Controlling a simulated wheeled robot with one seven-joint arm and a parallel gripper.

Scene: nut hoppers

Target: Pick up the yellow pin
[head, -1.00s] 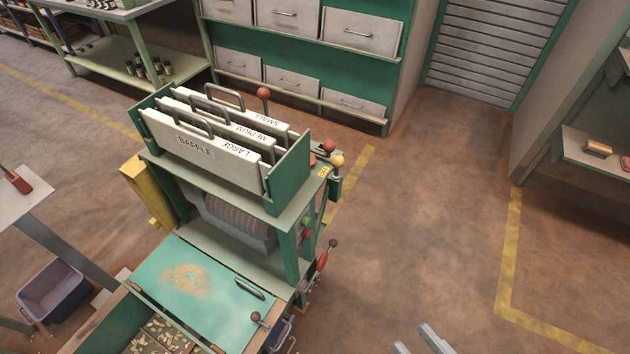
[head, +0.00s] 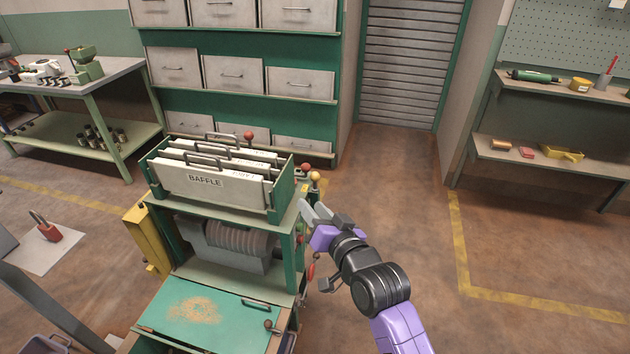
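A yellow ball-topped pin (head: 314,176) stands upright at the right rear corner of the green hopper machine (head: 291,222), beside a red knob (head: 305,167). Its lower part is partly hidden. My gripper (head: 312,204) is just below and in front of the yellow pin in the picture, at the machine's right side. Its two grey fingers look apart, with nothing between them. I cannot tell how far in depth it is from the pin.
Baffle plates (head: 208,180) with handles stand in the machine's top. A red-topped lever (head: 248,135) rises behind them. More knobs and a red handle (head: 311,271) line its right side, close to my arm. The floor to the right (head: 405,200) is clear up to the shelves (head: 540,160).

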